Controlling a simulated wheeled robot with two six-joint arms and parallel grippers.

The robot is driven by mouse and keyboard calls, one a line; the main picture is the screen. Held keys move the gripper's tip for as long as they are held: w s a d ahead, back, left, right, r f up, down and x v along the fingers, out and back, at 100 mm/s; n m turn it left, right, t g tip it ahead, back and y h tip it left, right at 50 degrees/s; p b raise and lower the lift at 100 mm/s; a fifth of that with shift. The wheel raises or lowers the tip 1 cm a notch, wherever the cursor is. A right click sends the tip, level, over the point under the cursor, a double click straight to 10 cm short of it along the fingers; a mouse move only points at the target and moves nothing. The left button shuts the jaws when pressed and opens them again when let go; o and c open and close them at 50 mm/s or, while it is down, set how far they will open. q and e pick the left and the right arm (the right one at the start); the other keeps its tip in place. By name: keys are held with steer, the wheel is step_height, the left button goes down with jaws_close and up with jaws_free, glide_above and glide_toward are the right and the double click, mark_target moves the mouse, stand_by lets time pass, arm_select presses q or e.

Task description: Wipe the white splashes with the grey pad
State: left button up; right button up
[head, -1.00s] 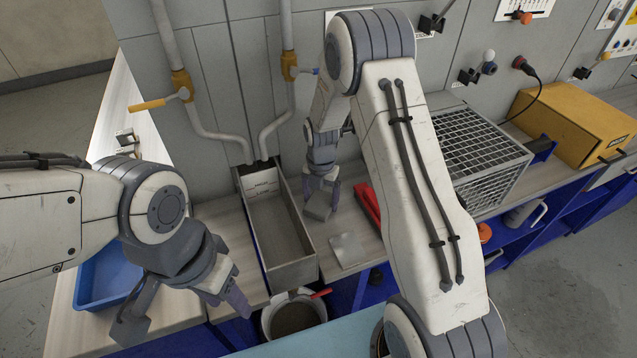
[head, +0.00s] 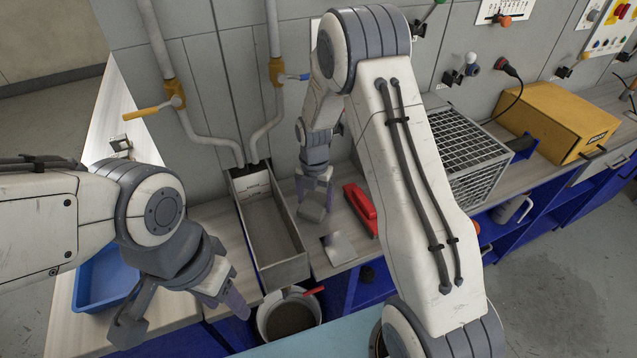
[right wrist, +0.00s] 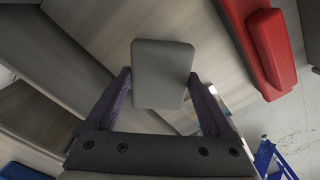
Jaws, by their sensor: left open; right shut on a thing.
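The grey pad (head: 313,207) is a small flat block. My right gripper (head: 317,178) is shut on it and holds it over the bench, between the metal trough and the red object. In the right wrist view the pad (right wrist: 163,72) sits between the two fingers. A pale metal plate (head: 341,249) lies on the bench nearer the front edge, with a lighter patch on it. I cannot make out clear white splashes. My left gripper (head: 182,316) is open and empty at the lower left, in front of the blue tray.
A long metal trough (head: 293,268) is left of the pad, with a bucket (head: 262,322) in front of it. A red object (head: 361,207) lies to the right. A wire basket (head: 470,150) and yellow box (head: 560,120) stand further right. A blue tray (head: 98,285) is at left.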

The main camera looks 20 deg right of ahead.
steer(key=shift+r+p, duration=1.7)
steer(key=shift+r, duration=0.85)
